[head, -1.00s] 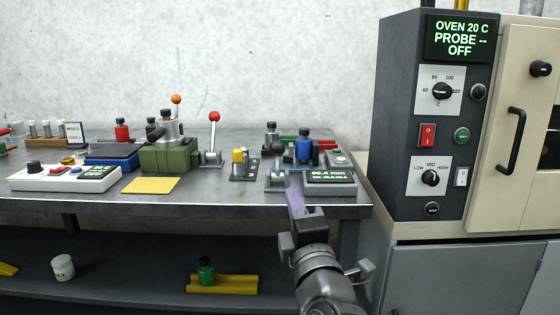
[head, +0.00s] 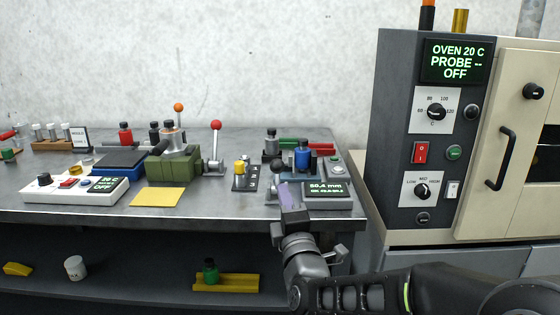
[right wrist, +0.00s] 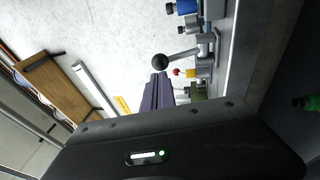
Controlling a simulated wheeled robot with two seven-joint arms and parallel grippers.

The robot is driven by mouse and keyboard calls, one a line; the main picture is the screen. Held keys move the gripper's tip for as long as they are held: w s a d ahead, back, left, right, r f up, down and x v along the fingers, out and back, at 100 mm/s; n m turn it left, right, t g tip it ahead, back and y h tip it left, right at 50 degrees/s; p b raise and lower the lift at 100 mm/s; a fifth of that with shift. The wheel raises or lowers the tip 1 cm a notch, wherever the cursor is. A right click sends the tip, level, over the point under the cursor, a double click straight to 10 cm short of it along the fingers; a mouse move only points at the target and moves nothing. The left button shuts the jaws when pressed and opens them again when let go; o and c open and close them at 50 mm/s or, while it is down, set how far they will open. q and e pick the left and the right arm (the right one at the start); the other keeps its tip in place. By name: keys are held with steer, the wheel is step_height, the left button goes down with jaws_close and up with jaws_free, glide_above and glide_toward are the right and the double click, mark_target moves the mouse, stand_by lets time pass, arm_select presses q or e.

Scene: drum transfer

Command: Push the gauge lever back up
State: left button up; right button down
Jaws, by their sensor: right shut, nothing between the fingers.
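The gauge (head: 327,195) stands at the right end of the bench, with a green-lit display reading about 50.4 mm. Its grey lever with a black ball knob (head: 281,167) is at the gauge's left side. In the right wrist view the lever's ball (right wrist: 160,62) shows clearly on its grey rod. My right gripper (head: 285,188) is shut and empty, its purple fingers just in front of the lever and partly covering its base. In the wrist view the fingertips (right wrist: 158,80) lie close to the ball; contact cannot be told. My left gripper is out of view.
A yellow-capped part (head: 240,168) and a red-ball lever (head: 215,145) are to the left. The oven (head: 430,140) rises at the right. A yellow pad (head: 156,197) lies at the front.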

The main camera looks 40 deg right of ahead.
mark_target(278, 171)
steer(key=x, duration=0.5)
steer(key=shift+w+d, duration=0.2)
steer(key=shift+w, duration=0.05)
